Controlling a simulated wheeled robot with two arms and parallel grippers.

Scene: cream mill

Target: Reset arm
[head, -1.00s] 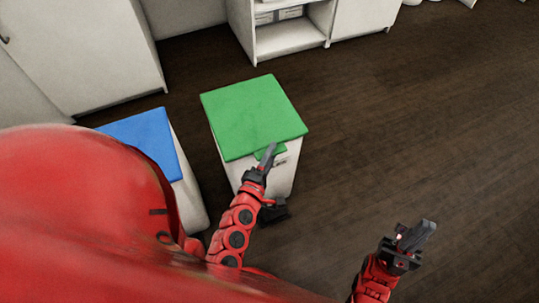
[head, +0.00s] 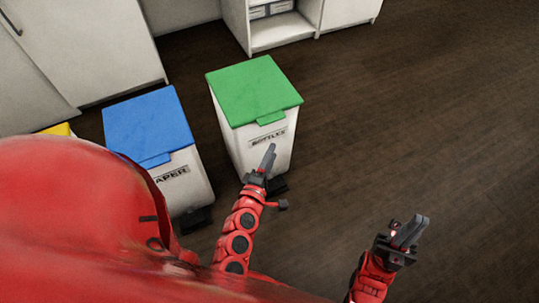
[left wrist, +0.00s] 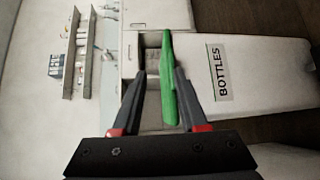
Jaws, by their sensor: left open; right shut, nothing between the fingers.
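My left gripper (head: 268,160) is open and empty in front of the white bin with a green lid (head: 254,90). In the head view its fingertips overlap the bin's front just below the "BOTTLES" label (head: 268,138). The left wrist view shows its two fingers (left wrist: 158,80) apart, with the green lid's edge (left wrist: 170,85) beyond them and the label (left wrist: 217,72) to the right. The lid lies closed on the bin. I cannot tell the exact gap between fingers and bin. My right gripper (head: 408,236) is shut and empty over bare floor at the lower right.
A white bin with a blue lid (head: 150,120) stands left of the green-lidded one. A yellow lid (head: 60,130) shows partly at the left edge. White cabinets (head: 85,45) and an open shelf (head: 280,30) stand behind. The dark floor (head: 440,120) on the right is clear.

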